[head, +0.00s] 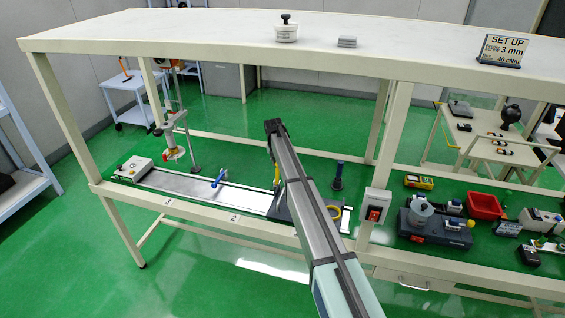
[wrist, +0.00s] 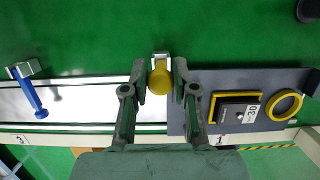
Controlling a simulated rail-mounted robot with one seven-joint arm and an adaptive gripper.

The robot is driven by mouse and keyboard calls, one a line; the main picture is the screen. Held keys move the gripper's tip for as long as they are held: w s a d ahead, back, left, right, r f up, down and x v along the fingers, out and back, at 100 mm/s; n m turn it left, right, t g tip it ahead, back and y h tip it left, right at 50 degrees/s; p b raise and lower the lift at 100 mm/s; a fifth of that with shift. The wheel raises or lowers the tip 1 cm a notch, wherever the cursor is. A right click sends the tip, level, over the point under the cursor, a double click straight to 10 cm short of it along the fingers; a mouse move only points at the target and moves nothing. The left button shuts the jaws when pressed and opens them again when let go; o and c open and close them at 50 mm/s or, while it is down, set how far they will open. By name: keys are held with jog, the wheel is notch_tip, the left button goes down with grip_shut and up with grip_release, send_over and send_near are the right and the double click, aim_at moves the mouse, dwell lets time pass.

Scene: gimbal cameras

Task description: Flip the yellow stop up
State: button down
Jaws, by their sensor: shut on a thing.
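The yellow stop (wrist: 160,82) has a rounded yellow end and a pale metal bracket behind it, at the edge of the white rail (wrist: 85,92). In the wrist view my gripper (wrist: 160,76) is shut on the yellow stop, one finger on each side. In the head view a small strip of the yellow stop (head: 277,174) shows beside my arm, which hides most of the gripper. The stop's exact tilt is hard to tell.
A blue stop (wrist: 34,97) is on the rail to the left. A dark plate (wrist: 187,125) to the right carries a yellow ring (wrist: 284,105) and a yellow-edged block (wrist: 232,108) marked 30. A frame post (head: 388,130) and upper shelf (head: 200,40) stand close to my arm.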

aim_at(277, 177)
jog(key=shift+w+r, duration=0.1)
jog(key=shift+w, duration=0.25)
jog(key=c, duration=1.1)
grip_release()
jog(key=shift+o, duration=0.9)
jog(key=shift+d+f, duration=0.1)
jog(key=shift+f, duration=0.1)
jog(key=shift+s+r, duration=0.1)
jog(key=v, duration=1.2)
